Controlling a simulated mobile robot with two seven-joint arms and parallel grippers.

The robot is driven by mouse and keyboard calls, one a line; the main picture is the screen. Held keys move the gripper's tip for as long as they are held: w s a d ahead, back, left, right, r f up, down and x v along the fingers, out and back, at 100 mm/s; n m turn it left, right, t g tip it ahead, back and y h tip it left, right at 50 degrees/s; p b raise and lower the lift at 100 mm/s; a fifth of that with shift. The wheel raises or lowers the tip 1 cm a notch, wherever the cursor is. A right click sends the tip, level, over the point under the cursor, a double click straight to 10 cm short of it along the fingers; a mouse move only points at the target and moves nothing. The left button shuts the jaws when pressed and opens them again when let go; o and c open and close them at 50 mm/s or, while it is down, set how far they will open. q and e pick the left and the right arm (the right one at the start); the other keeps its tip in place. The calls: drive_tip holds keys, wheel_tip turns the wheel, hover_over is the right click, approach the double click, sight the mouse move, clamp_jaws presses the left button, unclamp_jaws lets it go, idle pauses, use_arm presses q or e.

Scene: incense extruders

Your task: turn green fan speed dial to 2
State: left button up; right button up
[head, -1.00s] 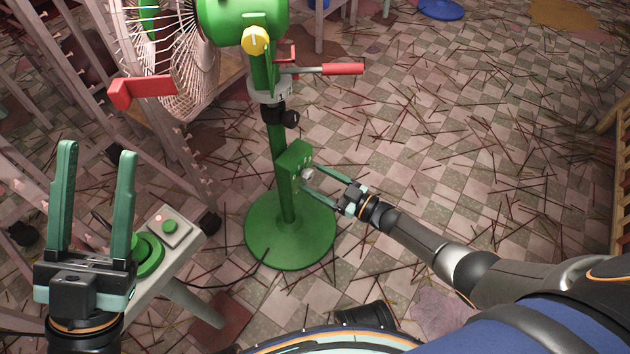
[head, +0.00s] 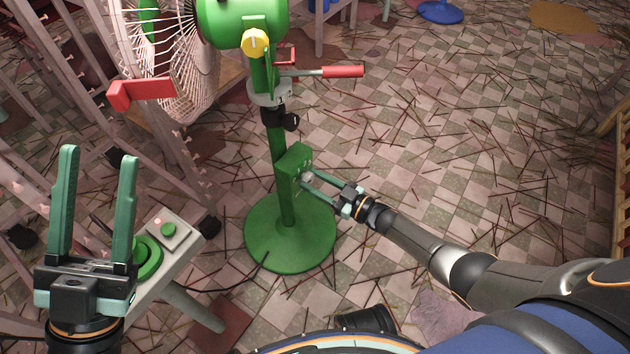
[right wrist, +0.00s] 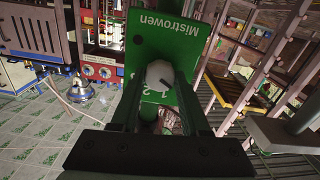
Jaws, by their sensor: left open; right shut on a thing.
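The green fan (head: 243,22) stands on a round green base (head: 290,240). Its control box (head: 290,170) sits low on the pole. The speed dial (head: 307,178) is a small pale knob on the box's right face. In the right wrist view the dial (right wrist: 160,75) is whitish with a dark pointer mark, which points toward the lower right. Numbers including 1 and 2 show beside it, partly hidden by my fingers. My right gripper (head: 322,184) is shut on the dial. My left gripper (head: 98,165) is open and empty at the left, away from the fan.
A grey box with a green button (head: 168,229) stands beside my left gripper. A red-handled lever (head: 342,71) and a yellow knob (head: 255,42) are higher on the fan. Thin sticks litter the tiled floor. A cable runs near the base.

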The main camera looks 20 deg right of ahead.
clamp_jaws()
drive_tip(key=m, duration=0.3)
drive_tip(key=shift+m, duration=0.4)
drive_tip(key=m, duration=0.3)
drive_tip(key=shift+f+m, duration=0.1)
drive_tip(key=shift+m, duration=0.3)
drive_tip(key=m, duration=0.4)
drive_tip(key=shift+b, duration=0.3)
drive_tip(key=shift+m, duration=2)
drive_tip(key=o, duration=1)
unclamp_jaws()
